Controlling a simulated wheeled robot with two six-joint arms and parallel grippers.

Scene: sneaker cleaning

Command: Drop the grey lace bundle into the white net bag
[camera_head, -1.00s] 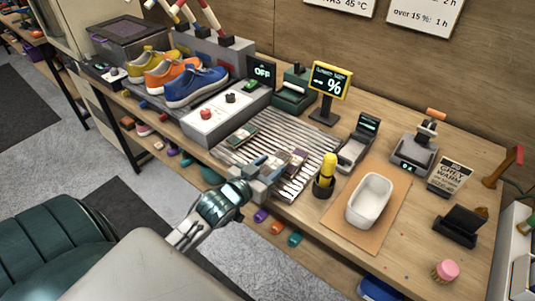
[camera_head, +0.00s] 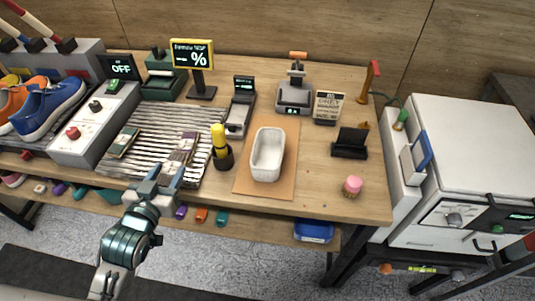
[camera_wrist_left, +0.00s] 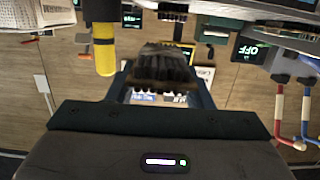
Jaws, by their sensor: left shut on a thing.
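My left gripper (camera_head: 166,178) is at the front edge of the ribbed rack on the workbench. Its jaws are shut on a dark bristly thing (camera_wrist_left: 165,68), which shows between the fingers in the left wrist view; I cannot tell whether it is a brush or a lace bundle. In the head view the held thing is hard to make out. My right gripper is not in view.
The ribbed rack (camera_head: 160,118) holds small flat items. A yellow-topped bottle (camera_head: 219,137) stands right of my gripper; it also shows in the left wrist view (camera_wrist_left: 104,48). A white appliance (camera_head: 470,140) stands right of the bench.

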